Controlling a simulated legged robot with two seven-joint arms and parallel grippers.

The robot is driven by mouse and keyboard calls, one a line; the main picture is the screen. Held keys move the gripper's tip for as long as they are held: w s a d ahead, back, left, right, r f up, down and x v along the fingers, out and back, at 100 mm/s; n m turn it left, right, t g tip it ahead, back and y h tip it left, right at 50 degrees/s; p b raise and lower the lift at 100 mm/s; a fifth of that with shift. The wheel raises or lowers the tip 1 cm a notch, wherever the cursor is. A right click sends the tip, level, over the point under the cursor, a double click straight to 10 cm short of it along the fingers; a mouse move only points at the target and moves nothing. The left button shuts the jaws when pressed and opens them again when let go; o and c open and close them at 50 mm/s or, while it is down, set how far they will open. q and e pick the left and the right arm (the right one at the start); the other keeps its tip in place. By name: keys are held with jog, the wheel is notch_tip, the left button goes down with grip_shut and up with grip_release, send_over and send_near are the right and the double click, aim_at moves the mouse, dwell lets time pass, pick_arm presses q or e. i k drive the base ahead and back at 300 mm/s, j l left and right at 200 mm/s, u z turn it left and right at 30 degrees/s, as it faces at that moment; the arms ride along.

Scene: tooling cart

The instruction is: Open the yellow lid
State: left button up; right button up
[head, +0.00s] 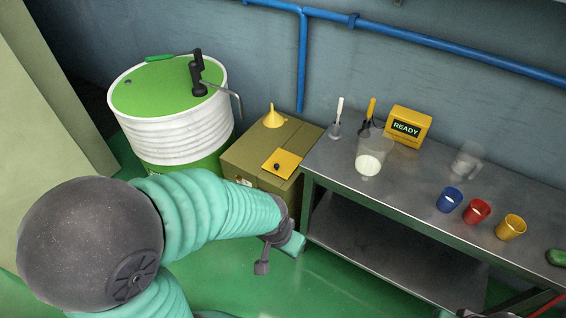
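The yellow lid (288,159) is a flat square plate with a dark knob. It lies flat on top of an olive-brown box (245,150), near the box's front right. It looks closed. My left gripper (276,253) is in front of the box, below and nearer than the lid, and apart from it. Its fingers are small and partly hidden by the wrist, so I cannot tell if it is open. I see nothing held in it. A bit of my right gripper (487,313) shows at the bottom right edge, mostly cut off.
A yellow funnel (273,118) stands on the box behind the lid. A white and green drum (168,130) with a crank stands left. The metal table (420,178) at right holds a beaker (369,160), a yellow READY device (407,125) and blue, red and yellow cups. Green floor is clear in front.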

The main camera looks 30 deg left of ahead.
aim_at(282, 164)
jog(key=i+j+u, duration=0.35)
jog(key=j, duration=0.4)
jog(key=i+j+u, duration=0.35)
jog(key=i+j, duration=0.2)
jog(key=i+j+u, duration=0.35)
jog(key=i+j, duration=0.25)
